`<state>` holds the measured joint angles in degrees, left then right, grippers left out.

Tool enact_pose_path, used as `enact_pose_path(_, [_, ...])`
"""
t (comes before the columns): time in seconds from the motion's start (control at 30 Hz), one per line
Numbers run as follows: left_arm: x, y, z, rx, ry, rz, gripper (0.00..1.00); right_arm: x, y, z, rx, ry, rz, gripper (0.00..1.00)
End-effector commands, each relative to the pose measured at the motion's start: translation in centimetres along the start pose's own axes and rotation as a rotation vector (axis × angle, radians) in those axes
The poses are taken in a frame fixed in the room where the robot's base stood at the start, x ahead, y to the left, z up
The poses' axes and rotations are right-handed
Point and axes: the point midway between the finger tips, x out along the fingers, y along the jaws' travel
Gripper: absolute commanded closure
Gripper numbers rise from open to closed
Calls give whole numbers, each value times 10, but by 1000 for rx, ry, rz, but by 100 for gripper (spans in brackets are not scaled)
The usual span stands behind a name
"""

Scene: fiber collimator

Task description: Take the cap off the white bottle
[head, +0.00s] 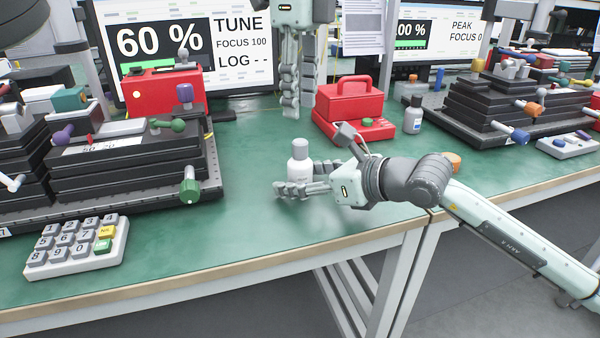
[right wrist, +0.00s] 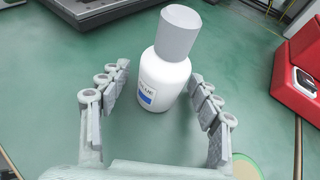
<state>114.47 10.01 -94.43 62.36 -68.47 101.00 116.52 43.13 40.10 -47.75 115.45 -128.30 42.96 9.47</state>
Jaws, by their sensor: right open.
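The white bottle (head: 300,170) stands upright on the green bench, with its grey cap (head: 300,146) on top. In the right wrist view the bottle (right wrist: 165,80) shows a label with a blue patch, and the cap (right wrist: 179,32) sits on its neck. My right gripper (head: 283,188) is low at the bench, coming from the right. Its open fingers (right wrist: 160,95) are on both sides of the bottle, with gaps visible. My left gripper (head: 298,105) hangs pointing down above and behind the bottle, clear of the cap. Its fingers appear apart.
A red case (head: 350,100) stands behind the bottle, and another small bottle (head: 413,115) is right of it. A keypad (head: 78,247) and a black stage stack (head: 130,175) are at left. Bare green bench lies left of and in front of the bottle.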

Motion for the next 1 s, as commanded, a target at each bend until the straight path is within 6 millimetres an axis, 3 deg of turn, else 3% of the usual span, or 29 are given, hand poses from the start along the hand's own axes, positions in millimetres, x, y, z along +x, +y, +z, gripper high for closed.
enact_pose_path(0.17, [0,0,0,1,0,0,60,0,0,0,0,0,0,37])
enact_pose_path(0.7, [0,0,0,1,1,0,60,0,0,0,0,0,0,100])
enact_pose_path(0.8, [0,0,0,1,1,0,60,0,0,0,0,0,0,100])
enact_pose_path(0.83, [0,0,0,1,1,0,60,0,0,0,0,0,0,59])
enact_pose_path(1.0, [0,0,0,1,1,0,60,0,0,0,0,0,0,38])
